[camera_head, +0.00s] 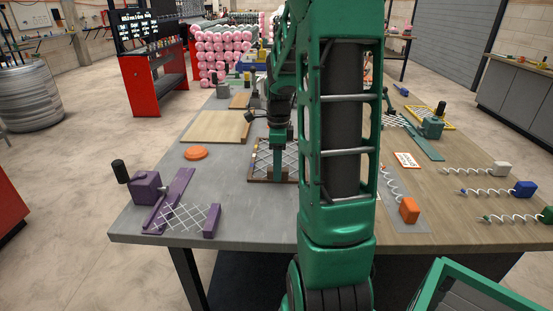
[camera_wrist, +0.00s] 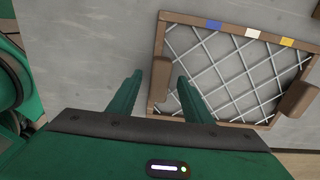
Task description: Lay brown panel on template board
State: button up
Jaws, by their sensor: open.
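The brown panel is a silvery wire mesh (camera_wrist: 225,75) with a brown block (camera_wrist: 160,80) at its left and another (camera_wrist: 298,100) at its right. It lies over a brown frame with blue, white and yellow marks along its far edge; the panel also shows in the head view (camera_head: 291,160). My gripper (camera_wrist: 159,76) is open, its fingers on either side of the left block in the wrist view. I cannot tell whether they touch it. In the head view my gripper (camera_head: 278,172) is over the panel's left part. A plain pale wooden board (camera_head: 215,127), possibly the template board, lies beyond and left.
An orange disc (camera_head: 196,153) lies near the wooden board. A purple tool (camera_head: 146,187) and purple-ended mesh (camera_head: 185,218) are at the front left. An orange block with a coil (camera_head: 409,210) and several coloured blocks with coils are at the right.

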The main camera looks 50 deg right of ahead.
jog(key=shift+f, duration=0.2)
grip_shut()
jog(key=shift+r, duration=0.1)
